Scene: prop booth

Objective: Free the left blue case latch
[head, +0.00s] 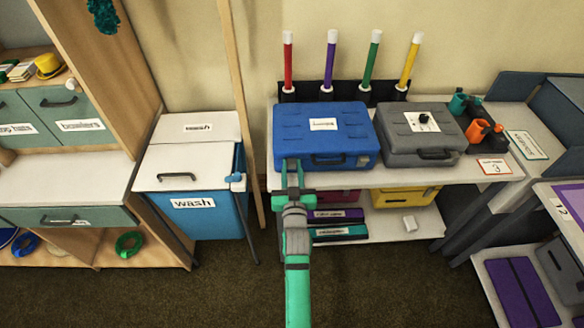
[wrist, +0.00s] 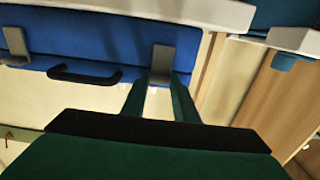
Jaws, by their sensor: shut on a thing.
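The blue case (head: 323,133) lies closed on the white shelf top, with a label on its lid and a dark handle (head: 328,160) on its front. My gripper (head: 292,168) is at the left end of the case's front, in the head view. In the wrist view, where left and right look swapped, the left latch (wrist: 162,58) is a grey plate on the blue front. My gripper (wrist: 159,82) has its two green fingers on either side of this latch, shut on its lower part. The other latch (wrist: 16,44) sits beyond the handle (wrist: 85,73), apart from my gripper.
A grey case (head: 422,132) stands right of the blue case. Several coloured wands (head: 331,62) stand in a dark rack behind. A white-lidded wash bin (head: 195,203) and a leaning wooden pole (head: 243,110) are to the left. Cases and boxes fill the lower shelf.

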